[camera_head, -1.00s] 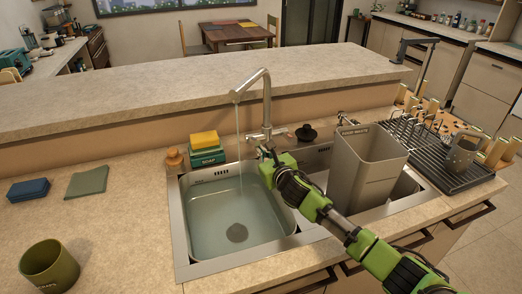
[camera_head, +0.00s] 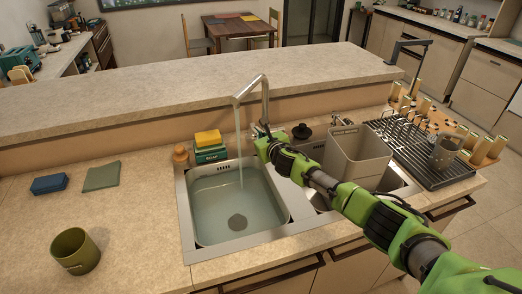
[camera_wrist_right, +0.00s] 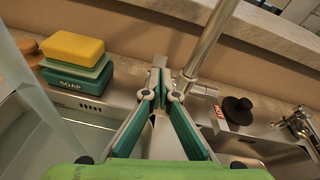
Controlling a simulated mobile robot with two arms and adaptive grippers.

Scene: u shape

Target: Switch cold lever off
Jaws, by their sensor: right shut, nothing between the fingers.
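The steel faucet (camera_head: 265,98) stands behind the sink, and a water stream (camera_head: 239,145) falls from its spout into the filled left basin (camera_head: 215,195). My right gripper (camera_head: 260,131) is at the left of the faucet base. In the right wrist view its fingers (camera_wrist_right: 160,88) are shut and empty, just left of the faucet post (camera_wrist_right: 208,45). A red-marked handle (camera_wrist_right: 219,113) shows on the right of the base. The cold lever is hidden by or behind the fingers; contact cannot be told. My left gripper is not in view.
A black knob (camera_head: 302,131) and a grey bin (camera_head: 357,155) stand to the right, with a dish rack (camera_head: 440,178) beyond. The left counter has free room.

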